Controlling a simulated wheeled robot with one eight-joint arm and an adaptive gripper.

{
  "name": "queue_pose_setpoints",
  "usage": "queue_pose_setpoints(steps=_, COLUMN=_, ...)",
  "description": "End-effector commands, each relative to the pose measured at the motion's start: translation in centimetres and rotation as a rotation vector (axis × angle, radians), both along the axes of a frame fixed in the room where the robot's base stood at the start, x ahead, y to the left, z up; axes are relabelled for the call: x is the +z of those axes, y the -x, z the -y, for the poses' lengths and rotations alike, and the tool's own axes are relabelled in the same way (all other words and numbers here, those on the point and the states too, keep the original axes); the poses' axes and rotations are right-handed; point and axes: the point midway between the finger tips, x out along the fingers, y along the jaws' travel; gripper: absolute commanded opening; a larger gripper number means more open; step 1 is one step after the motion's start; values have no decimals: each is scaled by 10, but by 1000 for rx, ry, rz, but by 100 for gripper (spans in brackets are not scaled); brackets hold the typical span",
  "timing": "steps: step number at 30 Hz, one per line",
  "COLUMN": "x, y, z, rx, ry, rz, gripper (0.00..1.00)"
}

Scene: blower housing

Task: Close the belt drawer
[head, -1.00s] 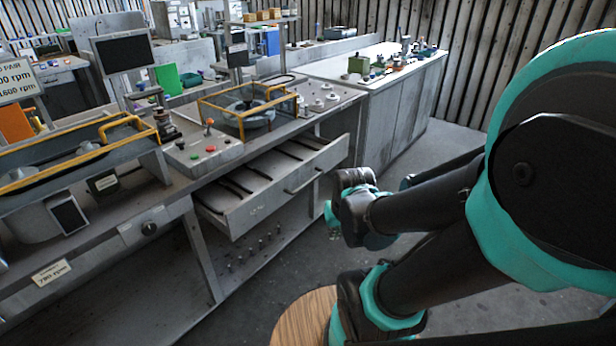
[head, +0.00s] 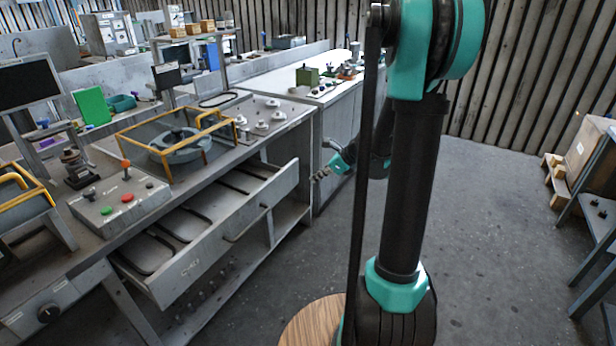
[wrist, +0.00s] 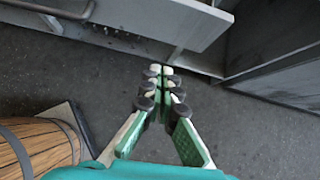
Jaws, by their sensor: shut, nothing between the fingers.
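The belt drawer (head: 225,240) stands pulled out from under the grey workbench, with several dark belts lying in it. Its grey front carries a bar handle (head: 246,224) and a small label. In the wrist view the drawer front (wrist: 165,22) crosses the top, with the handle (wrist: 50,10) at the upper left. My gripper (head: 318,176) is to the right of the drawer's right end in the head view, apart from it. In the wrist view my gripper's fingertips (wrist: 162,70) are together over the floor, empty, below the drawer front in the picture.
The workbench holds a yellow-framed blower housing (head: 180,145) and a control box (head: 120,200) with coloured buttons. A grey cabinet (head: 335,130) stands beyond the drawer. The floor between is clear.

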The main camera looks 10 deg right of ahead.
Motion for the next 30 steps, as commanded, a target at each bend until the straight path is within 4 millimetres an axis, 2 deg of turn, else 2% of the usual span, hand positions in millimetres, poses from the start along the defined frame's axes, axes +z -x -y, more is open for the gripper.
queue_pose_setpoints(steps=8, x=-10, y=-13, z=-7, rx=-42, ry=-44, rz=-27, gripper=0)
queue_pose_setpoints(steps=24, x=-72, y=-51, z=-56, rx=-40, ry=-42, rz=-26, gripper=0)
queue_pose_setpoints(steps=30, x=-71, y=-67, z=-78, rx=-40, ry=-40, rz=-26, gripper=0)
